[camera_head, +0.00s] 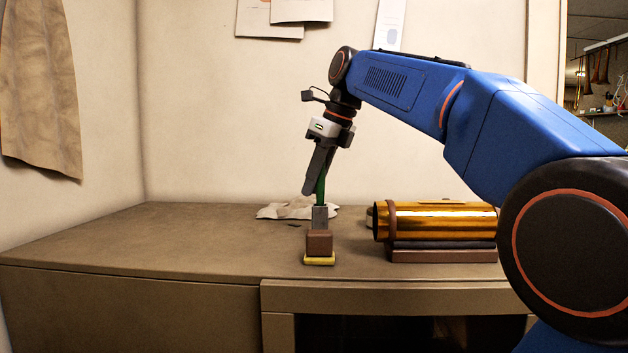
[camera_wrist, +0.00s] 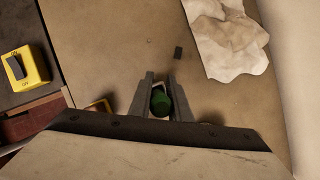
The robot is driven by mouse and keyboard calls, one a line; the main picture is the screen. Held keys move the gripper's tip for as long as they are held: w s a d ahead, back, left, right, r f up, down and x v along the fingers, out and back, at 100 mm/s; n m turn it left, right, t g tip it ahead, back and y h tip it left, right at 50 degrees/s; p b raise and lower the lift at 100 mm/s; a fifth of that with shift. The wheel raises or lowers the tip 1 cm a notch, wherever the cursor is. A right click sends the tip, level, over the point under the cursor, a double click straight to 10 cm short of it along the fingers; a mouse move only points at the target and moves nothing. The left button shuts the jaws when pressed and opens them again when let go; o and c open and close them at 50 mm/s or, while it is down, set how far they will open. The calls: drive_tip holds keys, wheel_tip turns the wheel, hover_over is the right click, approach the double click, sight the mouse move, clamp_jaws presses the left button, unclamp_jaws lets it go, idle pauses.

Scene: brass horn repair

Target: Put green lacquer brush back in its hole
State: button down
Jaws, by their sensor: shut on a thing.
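My gripper (camera_head: 316,190) points down and is shut on the green lacquer brush (camera_head: 321,188). Its green handle (camera_wrist: 160,103) shows between the two fingers in the wrist view. In the head view a grey part (camera_head: 319,216) shows below the green handle, directly above a small brown block (camera_head: 319,243) on a yellow base (camera_head: 319,260). I cannot tell whether the grey part touches the block or stands behind it. No hole is visible. In the wrist view an orange-brown corner (camera_wrist: 98,107) shows left of the fingers, mostly hidden.
A brass cylinder (camera_head: 445,222) lies on a brown cradle (camera_head: 445,256) to the right. A crumpled pale cloth (camera_head: 290,211) lies behind, beside a small dark piece (camera_wrist: 178,53). A yellow on/off switch box (camera_wrist: 30,68) shows left in the wrist view. The bench's left side is clear.

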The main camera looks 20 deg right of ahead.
drive_tip(key=shift+f, duration=0.65)
drive_tip(key=c, duration=1.6)
unclamp_jaws()
drive_tip(key=shift+o, duration=0.2)
drive_tip(key=shift+r, duration=0.1)
drive_tip(key=v, duration=1.7)
drive_tip(key=shift+d, duration=0.15)
drive_tip(key=shift+s, duration=0.1)
